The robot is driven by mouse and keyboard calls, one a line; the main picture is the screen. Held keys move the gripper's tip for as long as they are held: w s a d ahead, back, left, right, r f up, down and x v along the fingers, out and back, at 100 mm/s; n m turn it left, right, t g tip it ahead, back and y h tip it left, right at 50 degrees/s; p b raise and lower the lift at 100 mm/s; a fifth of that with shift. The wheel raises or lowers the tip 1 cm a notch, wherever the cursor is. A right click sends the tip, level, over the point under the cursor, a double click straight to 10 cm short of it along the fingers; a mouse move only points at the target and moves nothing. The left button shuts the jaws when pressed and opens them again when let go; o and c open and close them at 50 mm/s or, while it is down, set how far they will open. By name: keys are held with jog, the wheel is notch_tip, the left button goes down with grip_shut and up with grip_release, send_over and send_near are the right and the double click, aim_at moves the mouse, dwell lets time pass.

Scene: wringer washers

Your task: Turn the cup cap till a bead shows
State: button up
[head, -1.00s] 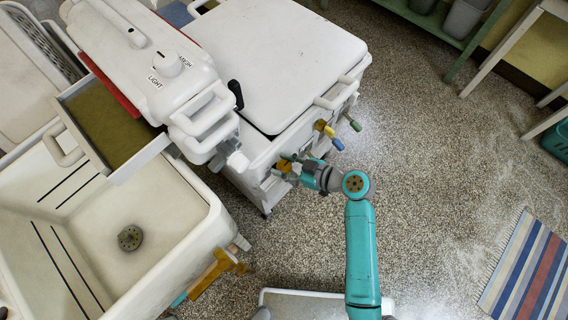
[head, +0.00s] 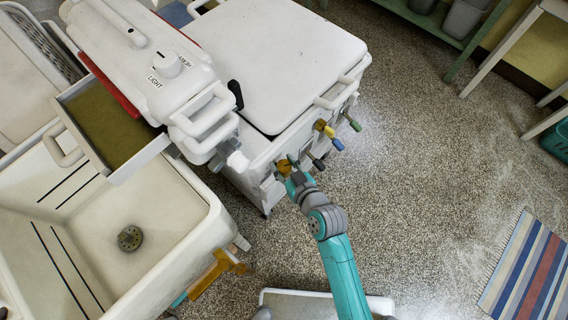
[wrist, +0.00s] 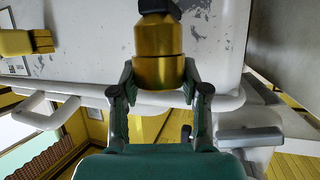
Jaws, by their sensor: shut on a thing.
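The cup cap (wrist: 160,70) is a brass cylinder with a wider lower band and a dark part above it. It stands out from the white washer body in the wrist view. In the head view the brass cap (head: 284,166) is small, at the front edge of the washer, partly hidden by my gripper (head: 291,175). In the wrist view my gripper (wrist: 160,92) has one finger on each side of the wider band and is shut on it. No bead can be made out on the cap.
The white washer (head: 280,60) has valves with yellow, blue and green handles (head: 337,143) just right of my gripper. A second brass fitting (wrist: 25,42) shows at left in the wrist view. A white sink (head: 165,225) stands at left.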

jog(key=shift+a+m+t+h, duration=0.1)
jog(key=shift+m+t+h, duration=0.5)
jog(key=shift+m+h, duration=1.2)
jog(key=shift+m+t+h, duration=0.6)
jog(key=shift+m+h, duration=1)
jog(key=shift+h, duration=0.4)
jog(key=shift+f+m+g+h, duration=0.1)
jog(key=shift+m+g+h, duration=0.5)
jog(key=shift+m+h, duration=1.85)
jog(key=shift+h, duration=0.35)
jog(key=o, duration=1.1)
jog(key=shift+o, duration=0.3)
jog(key=shift+s, duration=0.15)
jog(key=v, duration=0.7)
jog(key=shift+s, duration=0.3)
